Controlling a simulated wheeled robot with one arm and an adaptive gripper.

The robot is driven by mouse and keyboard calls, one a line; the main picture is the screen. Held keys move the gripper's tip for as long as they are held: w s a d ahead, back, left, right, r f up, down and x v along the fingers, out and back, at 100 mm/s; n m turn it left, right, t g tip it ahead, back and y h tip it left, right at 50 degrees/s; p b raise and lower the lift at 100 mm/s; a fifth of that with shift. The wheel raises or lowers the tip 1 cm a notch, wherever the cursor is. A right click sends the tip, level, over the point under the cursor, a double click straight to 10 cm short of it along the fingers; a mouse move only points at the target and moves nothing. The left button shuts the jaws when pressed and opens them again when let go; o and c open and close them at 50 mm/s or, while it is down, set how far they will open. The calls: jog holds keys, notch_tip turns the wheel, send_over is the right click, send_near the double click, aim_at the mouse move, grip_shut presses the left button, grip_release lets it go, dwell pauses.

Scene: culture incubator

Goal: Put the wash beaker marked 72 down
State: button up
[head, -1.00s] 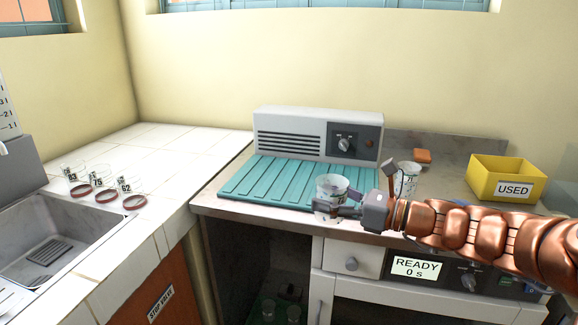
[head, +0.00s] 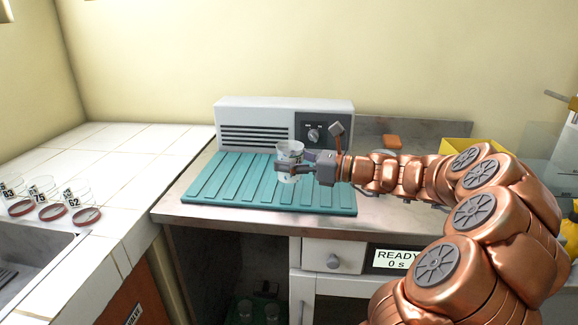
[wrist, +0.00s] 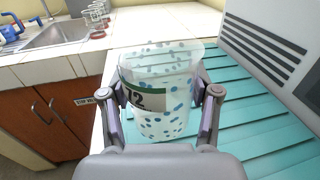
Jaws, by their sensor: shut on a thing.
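The wash beaker (wrist: 162,90) is clear with blue dots and a green-edged label; the digits I can read end in 2, and the first is partly hidden by my finger. In the head view the beaker (head: 288,155) is upright over the teal ribbed mat (head: 225,190). My gripper (head: 290,165) is shut around it from the right. In the wrist view my gripper's fingers (wrist: 163,103) hold both of its sides. I cannot tell whether the beaker's base touches the mat (wrist: 235,85).
A white vented unit with a knob (head: 285,125) stands behind the mat. Beakers marked 83, 75 and 62 (head: 45,200) stand in red rings on the tiled counter, near the sink (head: 30,255). A yellow box (head: 470,150) is at the right. The mat's left side is clear.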

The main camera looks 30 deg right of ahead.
jog(key=shift+w+d+f, duration=0.15)
jog(key=shift+w+d, duration=0.65)
jog(key=shift+w, duration=0.3)
jog(key=shift+w+d+f, duration=0.15)
jog(key=shift+w+d, duration=0.6)
jog(key=shift+w, duration=0.3)
jog(key=shift+f+b, duration=0.55)
jog(key=shift+f, duration=1.15)
jog(key=shift+s+f, duration=0.1)
jog(key=shift+f, duration=0.05)
jog(key=o, duration=1.2)
jog(key=shift+c, duration=0.2)
jog(key=p+v, duration=0.1)
jog(key=v, duration=1.1)
